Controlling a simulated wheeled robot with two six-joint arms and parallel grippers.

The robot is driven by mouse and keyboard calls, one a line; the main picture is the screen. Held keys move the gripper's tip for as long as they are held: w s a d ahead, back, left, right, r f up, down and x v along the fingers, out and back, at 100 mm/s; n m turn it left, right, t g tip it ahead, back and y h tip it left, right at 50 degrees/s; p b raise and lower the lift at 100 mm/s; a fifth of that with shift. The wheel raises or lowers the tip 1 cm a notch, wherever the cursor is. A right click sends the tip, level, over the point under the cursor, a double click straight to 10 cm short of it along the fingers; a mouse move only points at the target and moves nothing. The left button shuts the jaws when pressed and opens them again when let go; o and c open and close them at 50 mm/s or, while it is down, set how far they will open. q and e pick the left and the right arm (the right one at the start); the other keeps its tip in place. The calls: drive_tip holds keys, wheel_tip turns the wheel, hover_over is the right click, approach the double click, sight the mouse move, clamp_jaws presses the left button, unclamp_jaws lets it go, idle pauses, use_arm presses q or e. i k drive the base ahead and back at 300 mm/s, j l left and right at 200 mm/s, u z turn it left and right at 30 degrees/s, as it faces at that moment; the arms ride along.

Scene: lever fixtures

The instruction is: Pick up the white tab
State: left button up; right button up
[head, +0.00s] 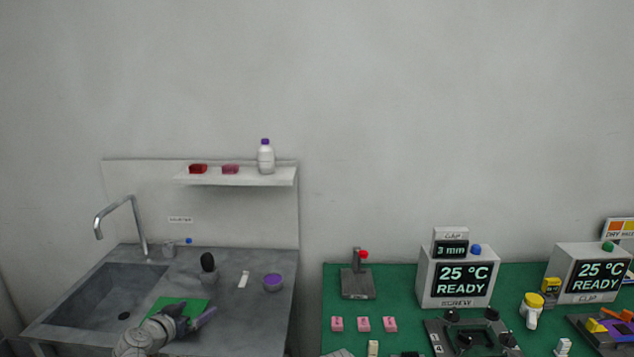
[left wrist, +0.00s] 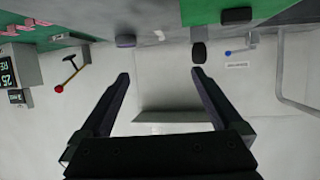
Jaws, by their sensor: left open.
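The white tab (head: 243,279) is a small pale strip on the grey sink counter, between a black-topped item and a purple bowl. In the left wrist view, which is upside down, the tab (left wrist: 160,35) is small, near the top edge beyond the fingertips. My left gripper (head: 195,317) is over the green mat, to the left of and nearer than the tab. Its two fingers (left wrist: 160,74) are apart with nothing between them.
The purple bowl (head: 273,282) stands right of the tab and the black-topped item (head: 208,262) left of it. The green mat (head: 168,304) lies beside the sink basin (head: 85,297). A shelf (head: 236,178) hangs above the counter. A green bench (head: 398,273) with fixtures is at right.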

sight(244, 273)
drive_tip(key=i+j+z, duration=0.2)
drive_tip(key=j+z, duration=0.15)
drive_tip(key=j, duration=0.35)
drive_tip(key=i+j+z, duration=0.15)
drive_tip(key=j+z, duration=0.25)
drive_tip(key=j, duration=0.4)
drive_tip(key=j+z, duration=0.35)
drive_tip(key=j, duration=0.4)
